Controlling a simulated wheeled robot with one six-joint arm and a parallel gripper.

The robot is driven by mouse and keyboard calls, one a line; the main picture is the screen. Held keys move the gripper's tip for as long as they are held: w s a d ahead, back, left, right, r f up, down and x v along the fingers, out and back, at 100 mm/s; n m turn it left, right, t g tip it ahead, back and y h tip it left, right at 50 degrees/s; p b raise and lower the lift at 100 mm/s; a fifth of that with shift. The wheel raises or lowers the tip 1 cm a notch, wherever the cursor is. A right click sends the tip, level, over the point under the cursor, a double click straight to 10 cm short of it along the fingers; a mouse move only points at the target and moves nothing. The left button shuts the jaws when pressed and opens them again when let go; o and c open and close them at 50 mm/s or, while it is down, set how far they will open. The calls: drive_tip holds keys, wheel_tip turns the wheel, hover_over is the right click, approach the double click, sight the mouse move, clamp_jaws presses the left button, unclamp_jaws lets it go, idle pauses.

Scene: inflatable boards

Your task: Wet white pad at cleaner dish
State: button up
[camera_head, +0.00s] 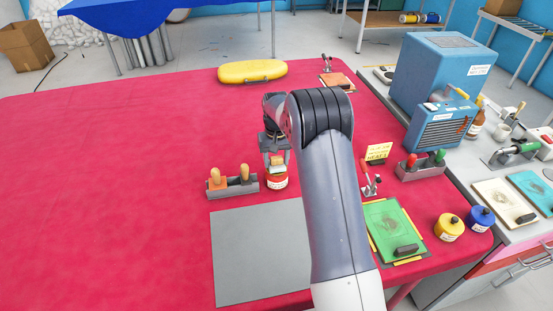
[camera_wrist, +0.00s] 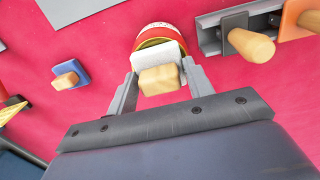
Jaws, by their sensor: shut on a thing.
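The white pad (camera_wrist: 158,54) has a pale wooden handle. My gripper (camera_wrist: 158,78) is shut on the handle in the wrist view, with one finger on each side. The cleaner dish (camera_wrist: 160,33), a round red and white tub, lies right behind the pad there, partly hidden by it. In the head view my gripper (camera_head: 275,148) points down over the cleaner dish (camera_head: 278,182), which stands on the red mat. The pad appears at the dish's opening; I cannot tell whether it touches the contents.
A grey holder (camera_head: 243,189) with wooden-handled tools stands close left of the dish. A grey sheet (camera_head: 260,255) lies in front. A blue pad with a wooden handle (camera_wrist: 68,75) lies left in the wrist view. The left of the red table (camera_head: 100,190) is clear.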

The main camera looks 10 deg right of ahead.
sight(277, 158)
drive_tip(key=shift+r+p, duration=2.15)
drive_tip(key=shift+r, duration=1.35)
drive_tip(key=shift+f, duration=0.1)
drive_tip(key=shift+s+f, duration=0.15)
drive_tip(key=shift+s, duration=0.05)
drive_tip(key=s+f, duration=0.2)
drive_tip(key=s, duration=0.3)
drive_tip(key=s+f+b, duration=0.1)
drive_tip(key=s+f, duration=0.2)
drive_tip(key=s, duration=0.3)
drive_tip(key=s+f, duration=0.3)
drive_tip(key=s, duration=0.2)
drive_tip(key=shift+s+f, duration=0.1)
drive_tip(key=shift+s, duration=0.15)
